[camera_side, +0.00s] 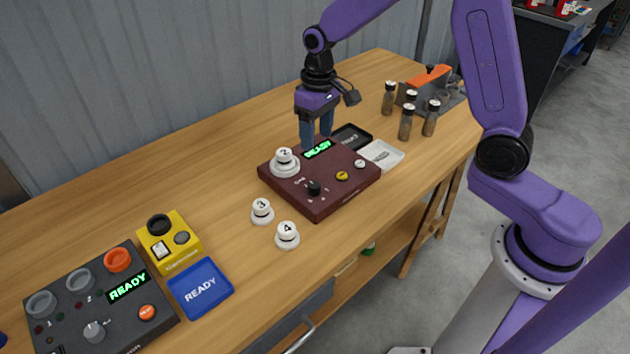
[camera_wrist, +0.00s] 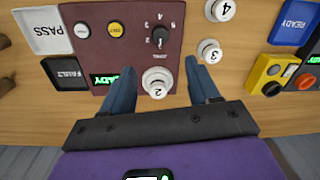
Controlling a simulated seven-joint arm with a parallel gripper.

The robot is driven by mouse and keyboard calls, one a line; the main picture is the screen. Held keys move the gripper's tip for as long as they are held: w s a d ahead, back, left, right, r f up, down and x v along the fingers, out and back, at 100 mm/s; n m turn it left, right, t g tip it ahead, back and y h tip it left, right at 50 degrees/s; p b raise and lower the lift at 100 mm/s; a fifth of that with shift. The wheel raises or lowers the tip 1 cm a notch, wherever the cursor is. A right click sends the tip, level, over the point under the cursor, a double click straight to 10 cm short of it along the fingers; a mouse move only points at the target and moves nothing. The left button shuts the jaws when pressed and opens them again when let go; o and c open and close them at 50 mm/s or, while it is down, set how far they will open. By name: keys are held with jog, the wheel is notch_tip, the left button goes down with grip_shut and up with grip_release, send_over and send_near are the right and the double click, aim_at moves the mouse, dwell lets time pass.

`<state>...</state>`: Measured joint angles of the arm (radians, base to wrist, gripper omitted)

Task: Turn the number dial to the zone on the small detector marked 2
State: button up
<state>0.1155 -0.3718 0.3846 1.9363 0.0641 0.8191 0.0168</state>
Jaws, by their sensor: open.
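The small white detector marked 2 (camera_side: 285,160) sits on the back left corner of the maroon panel (camera_side: 335,197). It also shows in the wrist view (camera_wrist: 157,82), between my fingers in the picture. The black number dial (camera_side: 314,187) is on the panel's front part, with small numbers around it; it also shows in the wrist view (camera_wrist: 159,36). I cannot tell which number it points at. My gripper (camera_side: 318,138) is open and empty, pointing down above the panel's back edge, apart from the dial.
Detectors marked 3 (camera_side: 262,211) and 4 (camera_side: 288,235) stand loose left of the panel. The panel has a green READY display (camera_side: 317,149) and a yellow button (camera_side: 342,175). A white PASS tray (camera_side: 382,155) and several jars lie right. A dark box (camera_side: 100,305) stands front left.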

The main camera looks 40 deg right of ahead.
aim_at(315, 185)
jog(key=f, duration=1.4)
jog(key=shift+a+f, duration=0.1)
jog(key=shift+a, duration=0.25)
jog(key=c, duration=1)
jog(key=shift+c, duration=0.2)
jog(key=shift+m, duration=0.3)
jog(key=m, duration=0.5)
jog(key=shift+s, duration=0.1)
jog(key=m, duration=0.6)
jog(key=shift+a+t, duration=0.1)
jog(key=shift+t, duration=0.2)
